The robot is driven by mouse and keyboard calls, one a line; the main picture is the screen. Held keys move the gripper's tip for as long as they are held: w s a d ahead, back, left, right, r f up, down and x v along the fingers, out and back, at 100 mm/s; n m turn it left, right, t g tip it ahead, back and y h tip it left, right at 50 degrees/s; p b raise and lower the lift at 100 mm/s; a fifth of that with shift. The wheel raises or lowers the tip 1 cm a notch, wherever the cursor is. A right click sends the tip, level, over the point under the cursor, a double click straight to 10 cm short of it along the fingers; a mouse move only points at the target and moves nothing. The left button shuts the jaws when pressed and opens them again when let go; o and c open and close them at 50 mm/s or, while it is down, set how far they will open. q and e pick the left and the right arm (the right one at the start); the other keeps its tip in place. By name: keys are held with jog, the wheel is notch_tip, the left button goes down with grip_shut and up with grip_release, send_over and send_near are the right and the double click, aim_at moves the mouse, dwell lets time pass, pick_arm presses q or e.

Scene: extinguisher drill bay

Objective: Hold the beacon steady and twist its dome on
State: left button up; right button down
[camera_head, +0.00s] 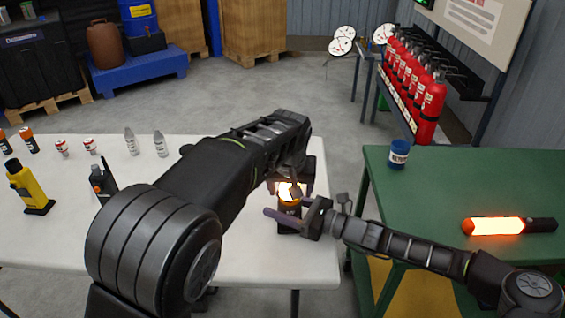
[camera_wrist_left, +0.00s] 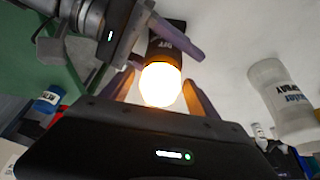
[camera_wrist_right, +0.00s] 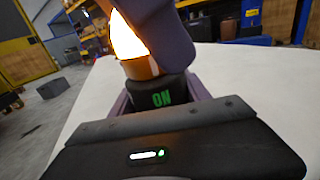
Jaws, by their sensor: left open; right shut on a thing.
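The beacon's dark base (camera_head: 288,222) stands upright at the right end of the white table; it also shows in the right wrist view (camera_wrist_right: 162,92) with a green "ON". Its dome (camera_head: 289,191) glows yellow-orange on top of the base; I cannot tell how far it is threaded. My right gripper (camera_head: 292,214) is shut on the base, a purple finger on each side. My left gripper (camera_head: 296,180) comes from above, open, with its fingers on either side of the dome (camera_wrist_left: 160,86), a gap showing in the left wrist view.
A glowing orange baton (camera_head: 497,226) and a blue-labelled jar (camera_head: 399,154) are on the green table (camera_head: 430,185). A yellow device (camera_head: 28,190), a black radio (camera_head: 102,184) and several small bottles stand on the white table (camera_head: 130,230) at left. Red extinguishers (camera_head: 428,107) stand behind.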

pick_arm(q)
jog(key=m+h, duration=0.1)
jog(key=m, duration=0.2)
jog(key=v, duration=1.2)
jog(key=shift+w+a+m, duration=0.2)
jog(key=shift+m, duration=0.2)
jog(key=shift+r, duration=0.1)
jog(key=shift+g, duration=0.3)
pick_arm(e)
jog(key=shift+c, duration=2.1)
grip_release()
jog(key=v, duration=1.2)
